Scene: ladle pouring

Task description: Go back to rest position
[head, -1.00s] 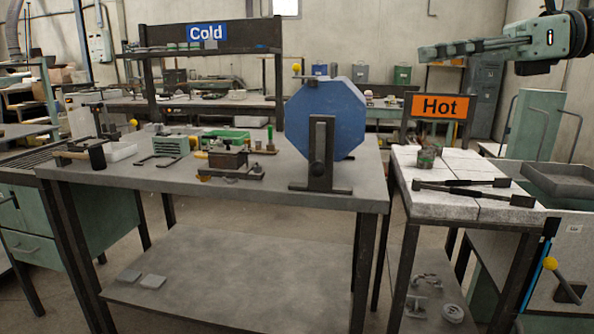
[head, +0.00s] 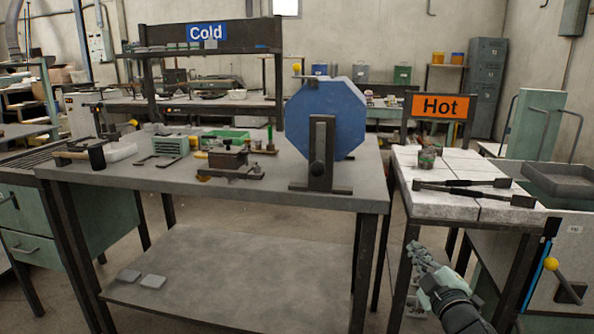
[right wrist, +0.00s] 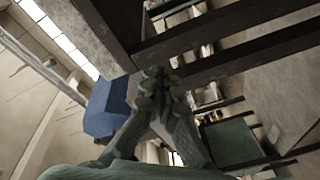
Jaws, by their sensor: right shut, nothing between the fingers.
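My right gripper (head: 413,248) shows at the lower right of the head view, low in front of the hot table's legs. Its fingers are shut with nothing between them. In the right wrist view the closed fingers (right wrist: 160,82) point up the picture, with dark table beams beyond them. My left gripper is not in view.
The grey workbench (head: 230,193) carries a blue octagonal drum (head: 325,115) and several small tools. The hot table (head: 450,205) has white blocks, a small can (head: 427,157) and tongs (head: 475,192). A yellow-knobbed lever (head: 551,263) is at the right. Table legs stand close to my right gripper.

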